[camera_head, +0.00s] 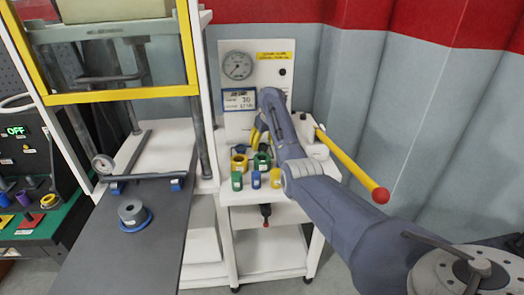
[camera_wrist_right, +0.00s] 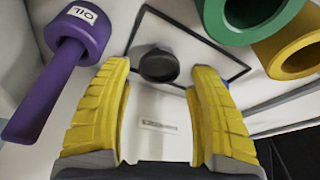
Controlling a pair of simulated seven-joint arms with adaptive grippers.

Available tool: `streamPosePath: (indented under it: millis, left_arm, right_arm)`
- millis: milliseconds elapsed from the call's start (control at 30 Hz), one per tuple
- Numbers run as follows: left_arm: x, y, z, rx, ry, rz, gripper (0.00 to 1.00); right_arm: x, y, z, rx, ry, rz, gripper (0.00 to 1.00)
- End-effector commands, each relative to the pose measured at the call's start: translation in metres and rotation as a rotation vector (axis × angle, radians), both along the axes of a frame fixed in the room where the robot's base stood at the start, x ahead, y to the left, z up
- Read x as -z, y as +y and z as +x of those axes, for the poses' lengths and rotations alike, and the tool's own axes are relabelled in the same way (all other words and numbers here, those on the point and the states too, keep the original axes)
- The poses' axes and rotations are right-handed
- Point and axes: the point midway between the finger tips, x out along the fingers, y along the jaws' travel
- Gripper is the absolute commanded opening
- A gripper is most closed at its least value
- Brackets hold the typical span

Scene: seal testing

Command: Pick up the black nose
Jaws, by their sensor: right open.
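The black nose (camera_wrist_right: 159,66) looks like a small dark round piece with a flat face. It sits on a white surface inside a black outlined square in the right wrist view. My right gripper (camera_wrist_right: 162,75) is open, with one yellow finger on each side of the nose's line and nothing held between them. I cannot tell whether the fingertips reach level with it. In the head view my right gripper (camera_head: 259,134) is over the white cart, partly hidden by its own arm. The nose cannot be made out there. My left gripper is not in view.
A green ring (camera_wrist_right: 258,14) and a yellow ring (camera_wrist_right: 292,46) are at upper right. The white cart (camera_head: 262,217) holds several coloured parts. A yellow lever (camera_head: 345,161) projects to its right.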

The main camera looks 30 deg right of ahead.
Motion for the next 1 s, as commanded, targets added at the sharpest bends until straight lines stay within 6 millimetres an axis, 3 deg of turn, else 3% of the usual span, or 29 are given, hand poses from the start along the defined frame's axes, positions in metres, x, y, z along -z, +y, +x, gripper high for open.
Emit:
streamPosePath:
  millis: [300, 667, 1000]
  left_arm:
    - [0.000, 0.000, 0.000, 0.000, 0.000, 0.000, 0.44]
    - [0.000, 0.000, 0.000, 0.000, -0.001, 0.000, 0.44]
    - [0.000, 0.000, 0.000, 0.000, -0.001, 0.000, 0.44]
  right_arm:
    - [0.027, -0.002, 0.009, 0.000, 0.000, 0.000, 0.59]
    - [0.031, -0.002, 0.010, 0.000, -0.001, 0.000, 0.60]
    - [0.030, -0.002, 0.010, 0.000, -0.001, 0.000, 0.20]
